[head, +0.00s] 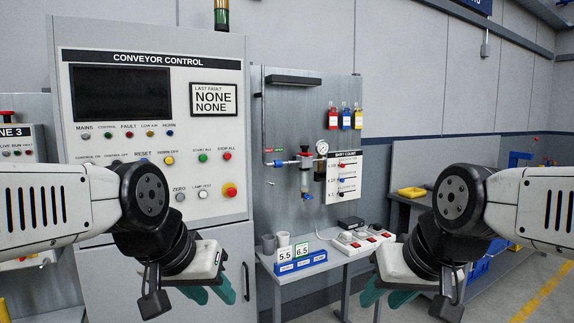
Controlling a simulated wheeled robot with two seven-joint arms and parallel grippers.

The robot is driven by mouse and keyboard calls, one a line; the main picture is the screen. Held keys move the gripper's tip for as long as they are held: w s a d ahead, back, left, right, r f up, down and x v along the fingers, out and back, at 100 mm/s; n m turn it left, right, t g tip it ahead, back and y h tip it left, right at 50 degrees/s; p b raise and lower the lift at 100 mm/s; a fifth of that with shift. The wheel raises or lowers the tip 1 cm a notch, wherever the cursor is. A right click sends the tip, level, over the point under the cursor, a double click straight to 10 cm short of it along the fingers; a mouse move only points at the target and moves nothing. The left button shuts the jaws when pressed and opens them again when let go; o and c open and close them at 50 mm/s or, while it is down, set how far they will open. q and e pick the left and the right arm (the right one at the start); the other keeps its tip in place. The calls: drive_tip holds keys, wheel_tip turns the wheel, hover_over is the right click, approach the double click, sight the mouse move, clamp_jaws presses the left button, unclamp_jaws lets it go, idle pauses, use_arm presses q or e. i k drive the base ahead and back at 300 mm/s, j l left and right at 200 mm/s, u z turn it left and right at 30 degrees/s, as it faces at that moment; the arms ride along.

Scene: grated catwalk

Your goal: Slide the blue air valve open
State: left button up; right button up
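A small blue fitting (291,162), which looks like the blue air valve, sits on the thin air line on the grey back panel, left of the regulator. It is too small to tell its slide position. My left gripper (209,293) has teal fingers spread apart, low in front of the control cabinet and well short of the valve. My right gripper (387,296) also has its teal fingers apart, low in front of the bench. Both look empty, and neither touches anything.
The conveyor control cabinet (150,215) stands at left. A pressure gauge (322,147) and a counter board (344,177) are right of the valve. Below, the bench holds cups, a blue block (301,262) and a switch strip (357,242). Air before the panel is clear.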

sight(278, 164)
drive_tip(key=i+l+z, duration=0.15)
drive_tip(key=i+z, duration=0.15)
drive_tip(key=i, duration=0.2)
drive_tip(key=i+z, duration=0.35)
drive_tip(key=i, duration=0.15)
